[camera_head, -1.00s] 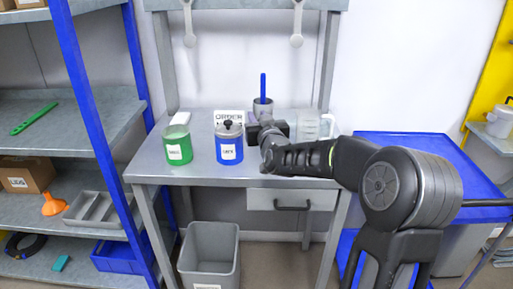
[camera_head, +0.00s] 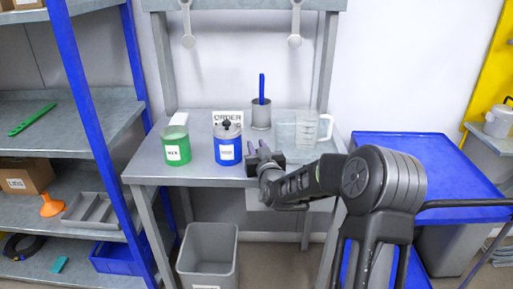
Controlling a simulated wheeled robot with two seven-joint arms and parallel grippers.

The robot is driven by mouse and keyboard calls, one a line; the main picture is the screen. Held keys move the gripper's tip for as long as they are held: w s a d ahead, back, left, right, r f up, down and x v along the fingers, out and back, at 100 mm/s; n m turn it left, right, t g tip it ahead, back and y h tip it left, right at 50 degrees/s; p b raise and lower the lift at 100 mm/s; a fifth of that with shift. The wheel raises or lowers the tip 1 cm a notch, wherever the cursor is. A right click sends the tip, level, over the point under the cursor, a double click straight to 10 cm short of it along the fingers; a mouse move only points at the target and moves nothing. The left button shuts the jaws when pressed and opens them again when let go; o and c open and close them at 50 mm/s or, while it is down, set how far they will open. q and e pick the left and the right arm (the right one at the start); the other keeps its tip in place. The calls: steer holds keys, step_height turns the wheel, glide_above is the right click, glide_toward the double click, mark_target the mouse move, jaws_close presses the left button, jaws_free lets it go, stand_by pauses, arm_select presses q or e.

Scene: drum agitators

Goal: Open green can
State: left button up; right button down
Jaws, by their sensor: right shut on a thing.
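The green can (camera_head: 177,152) stands upright on the grey workbench, left of the blue can. The blue can (camera_head: 228,150) has a lid with a black knob (camera_head: 226,125). My right gripper (camera_head: 257,147) is at the bench's front edge, right of the blue can and apart from both cans. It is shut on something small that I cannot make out. My left gripper is not in view.
A grey cup (camera_head: 261,118) holding a blue-handled tool and a clear measuring jug (camera_head: 308,130) stand behind my right gripper. A sign (camera_head: 228,116) stands behind the blue can. A grey bin (camera_head: 208,255) is below the bench. Blue-framed shelves are at the left.

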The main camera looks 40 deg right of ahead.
steer(key=shift+f, duration=0.15)
steer(key=shift+f, duration=0.1)
steer(key=c, duration=1.2)
jaws_free()
steer(key=shift+r, duration=0.3)
steer(key=b+v, duration=0.1)
steer(key=v, duration=1.1)
steer(key=shift+a+f, duration=0.1)
